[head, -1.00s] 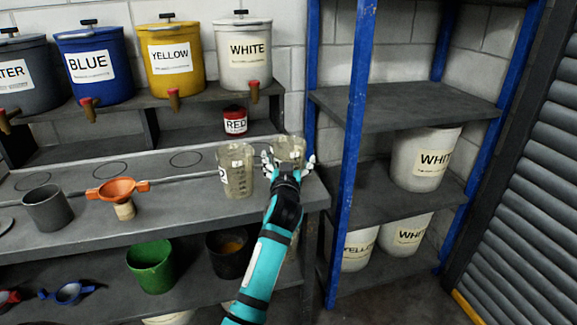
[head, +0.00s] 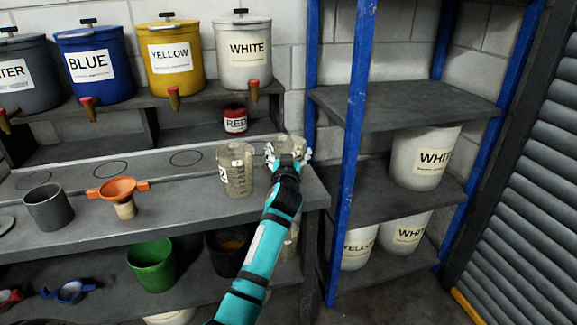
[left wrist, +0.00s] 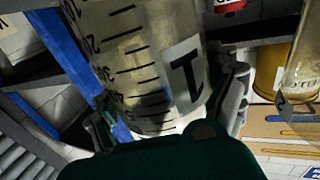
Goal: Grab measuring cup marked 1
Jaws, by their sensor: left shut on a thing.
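The measuring cup marked 1 (left wrist: 150,60) is clear with black graduation lines and a label reading 1 in the left wrist view. My left gripper (left wrist: 175,105) has a finger on each side of it and is shut on it. In the head view my left gripper (head: 288,158) is at the right end of the bench, with the cup (head: 290,143) mostly hidden behind it. A second clear measuring cup (head: 236,170) stands just left of the gripper; it also shows at the right edge of the left wrist view (left wrist: 303,70). My right gripper is not in view.
An orange funnel (head: 118,188) and a grey cup (head: 48,207) stand on the bench (head: 170,215) to the left. A red can (head: 235,120) is behind. A blue rack post (head: 352,150) rises close to the right of the gripper. Labelled dispensers line the upper shelf.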

